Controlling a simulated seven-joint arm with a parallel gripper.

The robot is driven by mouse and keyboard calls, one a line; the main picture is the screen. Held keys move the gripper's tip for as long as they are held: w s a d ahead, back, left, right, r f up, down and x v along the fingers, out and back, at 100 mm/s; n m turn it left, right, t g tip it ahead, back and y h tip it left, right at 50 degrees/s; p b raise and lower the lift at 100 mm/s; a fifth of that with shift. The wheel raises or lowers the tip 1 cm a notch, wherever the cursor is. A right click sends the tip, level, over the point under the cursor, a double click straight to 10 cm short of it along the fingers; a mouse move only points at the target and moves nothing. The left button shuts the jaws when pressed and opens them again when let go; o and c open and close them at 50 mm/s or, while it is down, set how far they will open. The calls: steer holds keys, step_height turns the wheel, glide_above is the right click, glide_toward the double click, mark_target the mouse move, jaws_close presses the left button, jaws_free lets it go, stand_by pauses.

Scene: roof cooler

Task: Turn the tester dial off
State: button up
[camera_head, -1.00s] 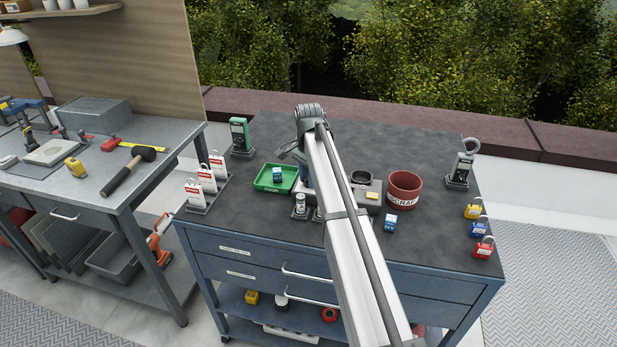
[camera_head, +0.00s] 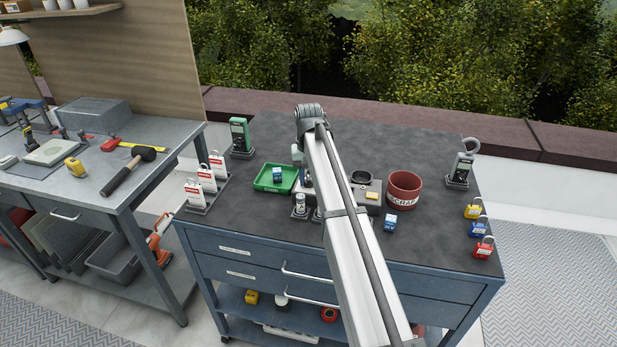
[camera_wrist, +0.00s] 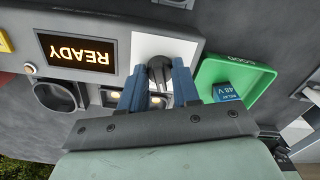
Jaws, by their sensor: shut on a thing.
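The tester is a grey box (camera_head: 372,208) in the middle of the bench, partly hidden by my arm in the head view. In the wrist view its display (camera_wrist: 78,52) shows READY, upside down in the picture. Beside the display, a black dial (camera_wrist: 161,70) sits on a white plate (camera_wrist: 150,43). My gripper (camera_wrist: 158,74) has its two blue fingers on either side of the dial, shut on it. The dial's marks cannot be read. In the head view my arm hides the fingers and the dial.
A green tray (camera_head: 263,186) with a blue relay (camera_head: 277,174) lies close beside the tester; it also shows in the wrist view (camera_wrist: 262,78). A red scrap bin (camera_head: 404,184) and another blue relay (camera_head: 390,222) are to the right. Padlocks (camera_head: 480,228) line the right edge.

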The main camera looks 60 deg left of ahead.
mark_target(309, 178)
steer(key=n, duration=0.3)
steer(key=shift+n, duration=2.2)
steer(key=shift+a, duration=0.1)
steer(key=o, duration=1.1)
steer(key=shift+c, duration=0.2)
steer(key=shift+r, duration=0.1)
step_height(309, 178, up, 14)
steer(key=shift+f, duration=0.2)
